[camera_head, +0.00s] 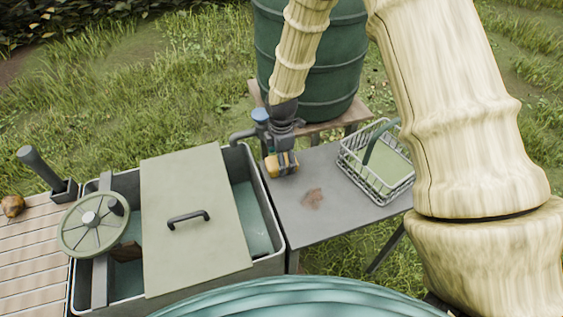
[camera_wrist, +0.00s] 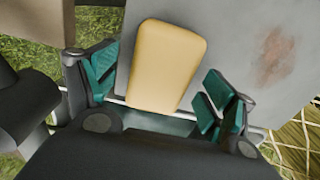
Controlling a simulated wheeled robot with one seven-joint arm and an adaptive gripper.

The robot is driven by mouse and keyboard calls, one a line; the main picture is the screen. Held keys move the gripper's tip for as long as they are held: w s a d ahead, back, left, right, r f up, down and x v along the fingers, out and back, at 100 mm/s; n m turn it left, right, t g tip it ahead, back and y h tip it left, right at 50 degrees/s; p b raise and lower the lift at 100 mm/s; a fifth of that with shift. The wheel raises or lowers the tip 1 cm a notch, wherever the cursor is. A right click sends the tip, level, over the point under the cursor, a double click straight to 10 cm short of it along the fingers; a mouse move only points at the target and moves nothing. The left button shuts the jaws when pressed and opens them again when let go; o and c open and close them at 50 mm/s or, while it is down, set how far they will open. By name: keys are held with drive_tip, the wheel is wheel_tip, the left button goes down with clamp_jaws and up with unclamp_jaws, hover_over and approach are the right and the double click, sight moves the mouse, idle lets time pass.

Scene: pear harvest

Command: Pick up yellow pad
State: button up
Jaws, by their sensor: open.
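The yellow pad (camera_wrist: 166,66) is a rounded block lying on the grey table. In the wrist view it sits between the two teal-padded fingers of my gripper (camera_wrist: 157,92), with a gap to the finger on each side. The fingers are spread open. In the head view the pad (camera_head: 271,166) shows at the table's back left corner, right under my gripper (camera_head: 282,155), which partly covers it. I cannot tell how high the fingertips are above the table.
The grey table (camera_head: 330,215) has a brown stain and a wire basket (camera_head: 348,163) on its right. A basin with a flat lid (camera_head: 190,245) and a handwheel (camera_head: 90,222) stands to the left. A green barrel (camera_head: 325,85) stands behind my gripper. The table's front middle is clear.

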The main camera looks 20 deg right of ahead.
drive_tip(key=shift+f, duration=0.9)
drive_tip(key=c, duration=1.1)
drive_tip(key=shift+r, duration=0.1)
drive_tip(key=shift+r, duration=0.55)
drive_tip(key=shift+r+b, duration=0.65)
drive_tip(key=shift+r, duration=0.3)
drive_tip(key=s+a+b, duration=0.1)
drive_tip(key=s+a, duration=0.1)
drive_tip(key=s, duration=0.2)
drive_tip(key=s+a+r+b, duration=0.1)
drive_tip(key=s+a, duration=0.2)
drive_tip(key=s, duration=0.2)
drive_tip(key=s+a+r+b, duration=0.1)
drive_tip(key=s+a+b, duration=0.1)
drive_tip(key=s, duration=0.3)
drive_tip(key=shift+a, duration=0.3)
